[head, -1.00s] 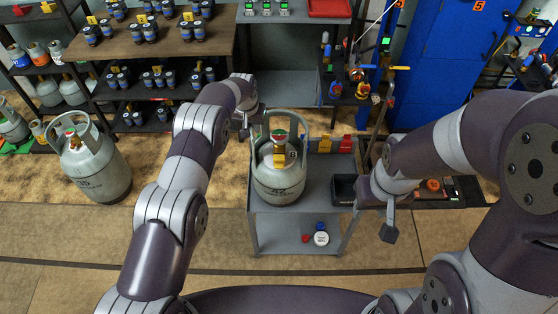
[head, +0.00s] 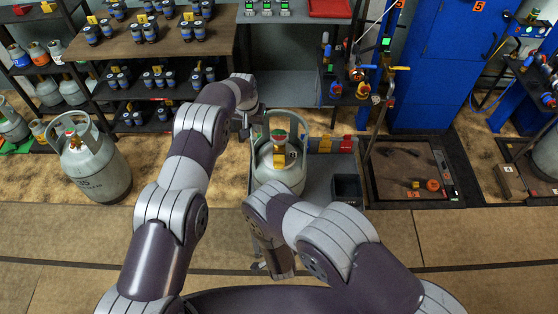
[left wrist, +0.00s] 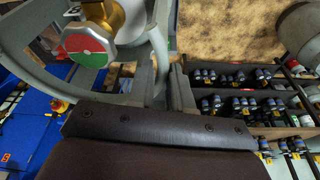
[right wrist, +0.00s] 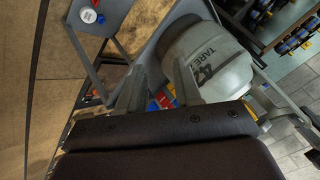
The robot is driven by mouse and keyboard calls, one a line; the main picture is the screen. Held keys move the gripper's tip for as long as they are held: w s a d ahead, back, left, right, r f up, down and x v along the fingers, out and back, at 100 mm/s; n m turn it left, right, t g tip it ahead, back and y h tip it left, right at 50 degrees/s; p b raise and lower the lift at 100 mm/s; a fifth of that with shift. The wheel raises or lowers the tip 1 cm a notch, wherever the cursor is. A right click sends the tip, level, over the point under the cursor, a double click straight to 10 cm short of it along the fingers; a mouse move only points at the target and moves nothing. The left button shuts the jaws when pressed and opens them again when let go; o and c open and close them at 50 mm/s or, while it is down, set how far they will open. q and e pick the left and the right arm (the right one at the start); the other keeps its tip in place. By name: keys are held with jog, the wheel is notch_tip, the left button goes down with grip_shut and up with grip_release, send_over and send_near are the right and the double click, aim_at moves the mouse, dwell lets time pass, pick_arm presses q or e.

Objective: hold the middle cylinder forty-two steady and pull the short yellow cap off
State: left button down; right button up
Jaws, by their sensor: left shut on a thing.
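The grey middle cylinder, marked 42 (head: 274,176), stands upright on a grey cart; its "42 TARE" marking shows in the right wrist view (right wrist: 225,72). A yellow cap (head: 280,158) shows at its valve, inside the collar. A red and green disc (left wrist: 87,46) sits on the valve in the left wrist view. My left gripper (head: 246,120) is shut on the cylinder's collar at its far left side; its fingers (left wrist: 168,88) pinch the grey rail. My right gripper (right wrist: 162,88) is open and empty beside the cylinder body; in the head view my right arm mostly hides it.
The cart (head: 318,180) carries a dark open bin (head: 347,188) at its right, with red and yellow pieces behind. Another cylinder (head: 93,165) stands on the floor at left. Shelves with small blue-grey parts (head: 150,80) and a blue cabinet (head: 433,70) line the back.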

jog(key=w+r+m+t, duration=0.2)
jog(key=w+m+t, duration=0.1)
jog(key=t, duration=0.1)
jog(key=m+t, duration=0.5)
jog(key=m, duration=0.1)
send_near(279, 163)
jog(key=s+f, duration=0.1)
jog(key=s, duration=0.2)
pick_arm(q)
jog(key=shift+w, duration=0.1)
pick_arm(e)
jog(key=shift+m+h, duration=0.4)
jog(key=w, duration=1)
jog(key=shift+r, duration=0.2)
grip_shut()
pick_arm(q)
jog(key=shift+r, duration=0.1)
pick_arm(e)
jog(key=shift+s, duration=0.25)
